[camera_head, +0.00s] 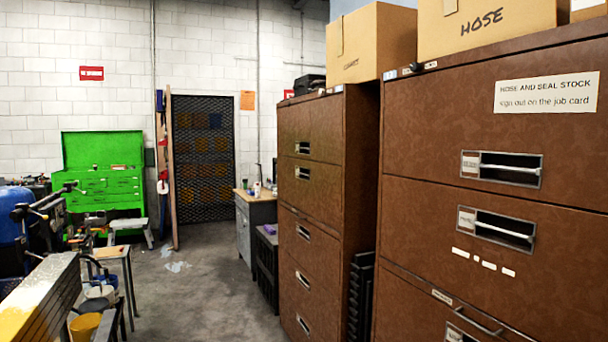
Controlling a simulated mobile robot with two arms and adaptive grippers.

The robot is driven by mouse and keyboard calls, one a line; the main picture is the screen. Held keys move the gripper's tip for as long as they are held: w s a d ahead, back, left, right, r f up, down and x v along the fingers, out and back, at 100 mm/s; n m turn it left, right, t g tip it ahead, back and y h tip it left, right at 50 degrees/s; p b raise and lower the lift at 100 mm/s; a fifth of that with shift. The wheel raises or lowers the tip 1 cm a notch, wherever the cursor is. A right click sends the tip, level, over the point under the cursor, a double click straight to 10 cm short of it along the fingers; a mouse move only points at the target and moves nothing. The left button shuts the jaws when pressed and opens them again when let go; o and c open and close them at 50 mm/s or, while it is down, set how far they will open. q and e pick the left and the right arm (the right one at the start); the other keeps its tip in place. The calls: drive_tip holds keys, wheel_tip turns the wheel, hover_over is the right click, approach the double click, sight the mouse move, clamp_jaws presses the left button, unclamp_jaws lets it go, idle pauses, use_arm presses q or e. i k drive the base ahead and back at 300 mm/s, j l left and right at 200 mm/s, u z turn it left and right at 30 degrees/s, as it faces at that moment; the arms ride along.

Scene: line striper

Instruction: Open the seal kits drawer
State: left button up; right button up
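A brown filing cabinet (420,130) stands close on the right, with a white sign (547,93) reading "HOSE AND SEAL STOCK, sign out on the job card". Its upper drawer has a recessed handle (502,169), and the drawer below has another recessed handle (496,228) with white tags (483,263) under it. A lower drawer, cut off by the picture edge, shows a label (442,296) and a bar pull (475,318). These drawers look closed. The small labels are too small to read, so I cannot tell which is the seal kits drawer. Neither gripper is in view.
A second brown cabinet (360,170) stands farther back, its drawers looking closed. Cardboard boxes (485,30) sit on top. A grey workbench (243,230) and green tool chest (105,185) stand farther off. Metal bars (45,295) and a stool (112,253) are at left. The concrete floor (205,300) between is mostly clear.

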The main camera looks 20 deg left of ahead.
sight(313, 187)
drive_tip(key=i+j, duration=0.55)
drive_tip(key=i, duration=0.15)
drive_tip(key=i+j, duration=0.55)
drive_tip(key=i, duration=0.2)
